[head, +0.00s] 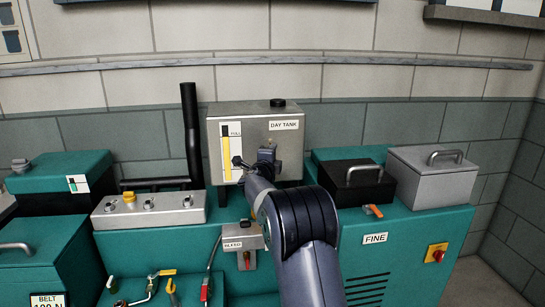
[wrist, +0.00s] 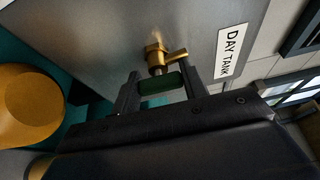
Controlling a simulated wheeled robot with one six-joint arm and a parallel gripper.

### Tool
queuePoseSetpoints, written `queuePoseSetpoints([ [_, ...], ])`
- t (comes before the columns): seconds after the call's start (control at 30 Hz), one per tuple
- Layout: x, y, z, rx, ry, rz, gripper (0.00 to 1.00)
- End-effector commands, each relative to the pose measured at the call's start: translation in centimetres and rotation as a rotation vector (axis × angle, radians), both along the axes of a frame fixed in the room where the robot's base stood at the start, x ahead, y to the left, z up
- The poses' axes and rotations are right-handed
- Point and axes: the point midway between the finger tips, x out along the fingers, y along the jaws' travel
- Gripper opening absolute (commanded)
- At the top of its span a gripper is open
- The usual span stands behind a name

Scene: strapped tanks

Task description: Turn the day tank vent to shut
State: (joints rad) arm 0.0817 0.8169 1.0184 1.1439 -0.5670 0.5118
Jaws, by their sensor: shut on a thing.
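The day tank (head: 290,150) is a grey metal box with a black cap, a "DAY TANK" label and a yellow level gauge. In the wrist view, the tank's grey face (wrist: 100,35) fills the upper left, with the label (wrist: 232,50) at the right. A brass valve (wrist: 154,53) with a short side spout projects from it, with a dark green handle (wrist: 160,82) at its near end. My gripper (wrist: 161,90) is shut on that green handle, one finger at each side. In the head view my gripper (head: 265,158) is at the tank's front and hides the valve.
A black box (head: 352,188) and a grey lidded box (head: 430,180) stand to the right, above a "FINE" label (head: 375,238). A panel with knobs (head: 150,210) and a black pipe (head: 191,130) are to the left. A "BLEED" box (head: 240,238) is below the tank.

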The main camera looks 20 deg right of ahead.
Motion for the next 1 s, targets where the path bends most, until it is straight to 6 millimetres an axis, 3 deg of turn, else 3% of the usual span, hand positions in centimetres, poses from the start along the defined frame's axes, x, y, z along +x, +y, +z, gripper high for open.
queuePoseSetpoints([
  [0.1,0.0,0.0,-0.1,0.003,-0.001,0.0,0.19],
  [0.13,0.0,0.0,-0.1,0.003,-0.001,0.0,0.43],
  [0.37,0.0,0.0,0.0,0.001,0.0,0.0,0.62],
  [0.73,-0.4,0.3,0.0,0.0,0.0,0.0,0.64],
  [1.0,-3.7,2.6,0.0,0.0,0.0,0.002,0.64],
])
